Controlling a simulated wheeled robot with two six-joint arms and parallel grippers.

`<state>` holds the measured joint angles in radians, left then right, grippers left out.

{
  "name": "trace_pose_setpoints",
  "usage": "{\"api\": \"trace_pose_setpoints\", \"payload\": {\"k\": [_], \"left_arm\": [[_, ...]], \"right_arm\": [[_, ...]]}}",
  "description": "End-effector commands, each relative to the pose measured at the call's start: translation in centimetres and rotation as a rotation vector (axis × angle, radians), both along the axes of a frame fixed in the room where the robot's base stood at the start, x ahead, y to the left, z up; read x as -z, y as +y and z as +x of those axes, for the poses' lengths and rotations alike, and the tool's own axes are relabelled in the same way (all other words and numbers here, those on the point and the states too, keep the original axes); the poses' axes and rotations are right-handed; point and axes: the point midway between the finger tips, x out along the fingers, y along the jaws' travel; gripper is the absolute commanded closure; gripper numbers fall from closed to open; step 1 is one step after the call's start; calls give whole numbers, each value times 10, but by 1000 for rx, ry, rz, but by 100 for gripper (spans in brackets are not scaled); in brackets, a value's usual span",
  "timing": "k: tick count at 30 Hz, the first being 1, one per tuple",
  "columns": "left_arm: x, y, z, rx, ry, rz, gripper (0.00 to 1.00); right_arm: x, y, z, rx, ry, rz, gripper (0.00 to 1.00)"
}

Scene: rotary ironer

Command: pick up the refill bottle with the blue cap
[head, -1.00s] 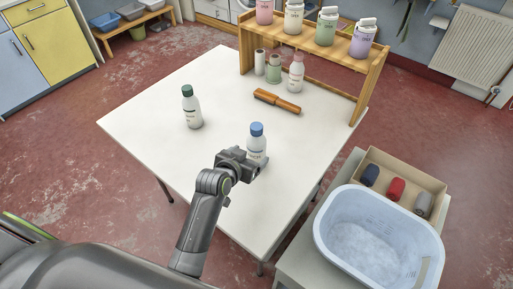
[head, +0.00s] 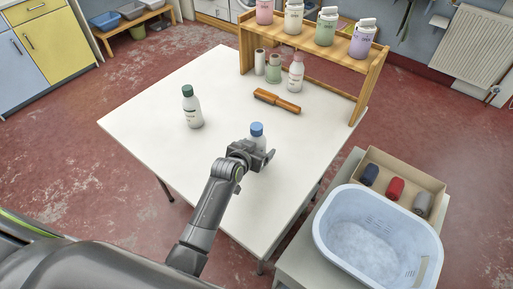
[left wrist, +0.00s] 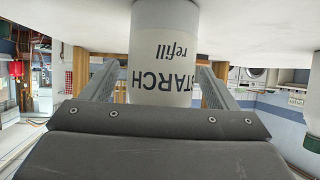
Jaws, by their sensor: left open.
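The refill bottle with the blue cap (head: 257,130) stands upright on the white table, its lower body hidden behind my left gripper (head: 264,156). In the left wrist view the white bottle (left wrist: 164,45) appears upside down, with the words "STARCH refill" on its label. It lies between the two fingers of my left gripper (left wrist: 158,88), which are open on either side of it. I cannot tell whether either finger touches it. My right gripper is not in view.
A white bottle with a dark green cap (head: 192,108) stands to the left on the table (head: 150,115). A blue basket (head: 330,222) is at lower right.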

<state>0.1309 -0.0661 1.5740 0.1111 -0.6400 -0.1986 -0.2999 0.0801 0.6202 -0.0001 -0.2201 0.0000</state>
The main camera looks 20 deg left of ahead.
Motion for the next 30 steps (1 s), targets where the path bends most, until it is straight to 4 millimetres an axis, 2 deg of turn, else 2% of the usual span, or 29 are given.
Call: {"api": "trace_pose_setpoints", "payload": {"k": [2, 12, 19, 22, 26, 30], "left_arm": [[0, 0, 0, 0, 0, 0, 23], [0, 0, 0, 0, 1, 0, 68], [-1, 0, 0, 0, -1, 0, 68], [-8, 0, 0, 0, -2, 0, 68], [-28, 0, 0, 0, -5, -1, 68], [-56, 0, 0, 0, -6, -1, 68]], "right_arm": [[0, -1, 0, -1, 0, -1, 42], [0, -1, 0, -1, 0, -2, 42], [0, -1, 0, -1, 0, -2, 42], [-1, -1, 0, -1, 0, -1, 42], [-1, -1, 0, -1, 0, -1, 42], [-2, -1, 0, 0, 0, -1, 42]]}}
